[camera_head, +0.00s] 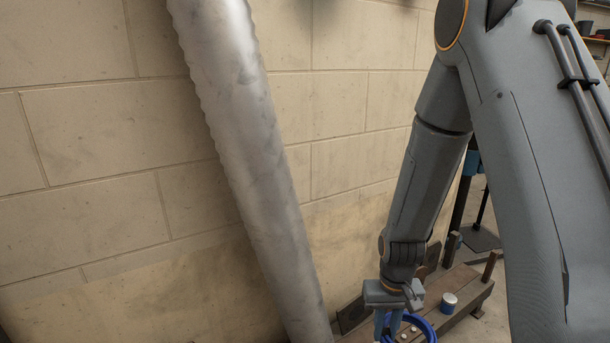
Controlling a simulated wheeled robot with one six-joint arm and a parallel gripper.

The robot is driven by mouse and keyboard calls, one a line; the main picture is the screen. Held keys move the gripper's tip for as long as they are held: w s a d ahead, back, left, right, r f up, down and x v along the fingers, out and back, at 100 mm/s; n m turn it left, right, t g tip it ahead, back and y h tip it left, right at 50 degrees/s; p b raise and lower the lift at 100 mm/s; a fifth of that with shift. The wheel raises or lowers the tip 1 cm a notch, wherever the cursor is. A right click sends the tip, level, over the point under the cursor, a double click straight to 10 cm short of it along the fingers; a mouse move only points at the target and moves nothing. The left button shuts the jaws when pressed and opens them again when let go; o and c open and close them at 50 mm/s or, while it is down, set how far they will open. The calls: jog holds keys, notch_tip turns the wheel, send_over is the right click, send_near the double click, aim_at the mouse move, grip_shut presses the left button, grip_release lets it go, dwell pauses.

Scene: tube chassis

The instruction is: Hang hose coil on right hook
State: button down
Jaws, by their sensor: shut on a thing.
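My gripper (388,325) is at the bottom edge of the view, pointing down over a low brown bench. It is shut on the blue hose coil (427,328). Only the upper part of the coil shows beside the fingers; the rest is cut off by the frame edge or hidden by the gripper. I cannot make out the right hook for certain in this view.
The brown bench (466,285) has short upright posts, one at its right end (489,267). A small blue and white can (448,303) stands on it. A large grey metal tube (245,150) leans before the block wall (100,130).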

jog(key=shift+s+r+p, duration=0.2)
jog(key=shift+r+p, duration=0.7)
jog(key=shift+p, duration=0.35)
jog(key=shift+s+r+p, duration=0.2)
jog(key=shift+r+p, duration=0.65)
jog(key=shift+p, duration=0.4)
